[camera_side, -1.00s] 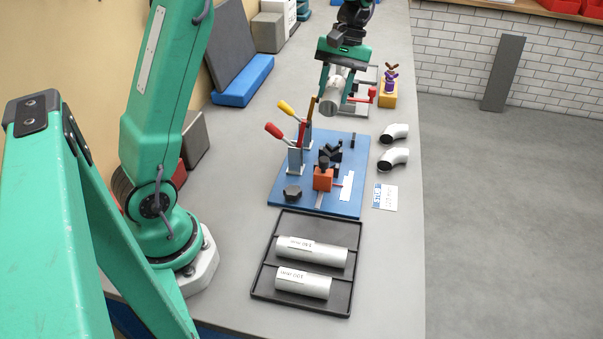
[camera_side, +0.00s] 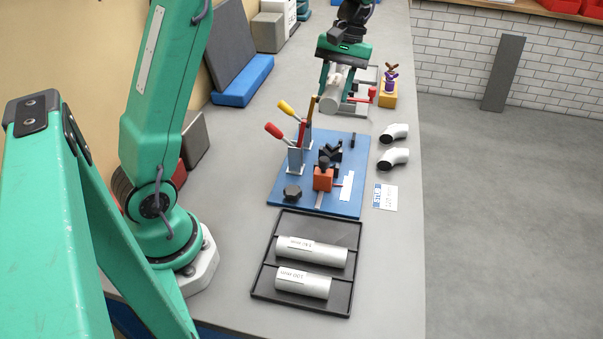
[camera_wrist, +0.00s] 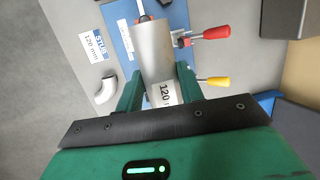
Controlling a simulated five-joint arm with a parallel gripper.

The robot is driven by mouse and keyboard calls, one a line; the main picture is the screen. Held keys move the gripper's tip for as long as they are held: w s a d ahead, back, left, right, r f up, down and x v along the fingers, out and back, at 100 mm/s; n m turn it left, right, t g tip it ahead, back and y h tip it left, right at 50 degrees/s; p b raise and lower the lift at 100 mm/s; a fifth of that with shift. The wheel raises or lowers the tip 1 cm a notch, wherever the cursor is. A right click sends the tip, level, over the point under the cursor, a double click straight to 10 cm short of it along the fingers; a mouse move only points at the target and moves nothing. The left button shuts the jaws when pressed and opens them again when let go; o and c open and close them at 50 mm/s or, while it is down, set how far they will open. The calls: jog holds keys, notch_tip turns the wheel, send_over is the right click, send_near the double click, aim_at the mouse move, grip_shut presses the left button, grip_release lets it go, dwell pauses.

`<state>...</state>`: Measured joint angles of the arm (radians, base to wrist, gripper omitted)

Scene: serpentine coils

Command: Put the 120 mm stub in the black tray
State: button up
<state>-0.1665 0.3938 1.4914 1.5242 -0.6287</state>
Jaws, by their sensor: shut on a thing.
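My gripper (camera_side: 338,84) is shut on a grey-white tube, the stub (camera_side: 333,92), above the far part of the bench, beyond the blue plate. In the wrist view the stub (camera_wrist: 156,52) lies between my gripper's green fingers (camera_wrist: 158,86), and a white label reading "120" shows near its close end. The black tray (camera_side: 322,228) is at the near end of the bench, well away from my gripper. Two white labelled tubes lie in it, one in the middle compartment (camera_side: 312,252) and one in the near compartment (camera_side: 303,283). The far compartment is empty.
The blue plate (camera_side: 283,199) carries red- and yellow-handled levers (camera_side: 275,130) and an orange block (camera_side: 323,179), between gripper and tray. Two white elbows (camera_side: 393,159) and a "120 mm" card (camera_side: 385,197) lie right of it. A yellow block (camera_side: 388,96) stands near the gripper.

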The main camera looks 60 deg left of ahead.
jog(key=shift+s+d+f+m, duration=0.1)
jog(key=shift+d+f+m, duration=0.1)
jog(key=shift+d+m, duration=0.25)
jog(key=s+d+f+m+y, duration=0.1)
jog(key=s+d+f+m, duration=1)
jog(key=d+m, duration=0.4)
jog(key=shift+s+m+t, duration=0.4)
jog(key=shift+s+m, duration=0.3)
jog(key=shift+m, duration=0.45)
jog(key=shift+d+f, duration=0.1)
jog(key=shift+f, duration=2.25)
jog(key=shift+f, duration=2.15)
jog(key=o, duration=1.2)
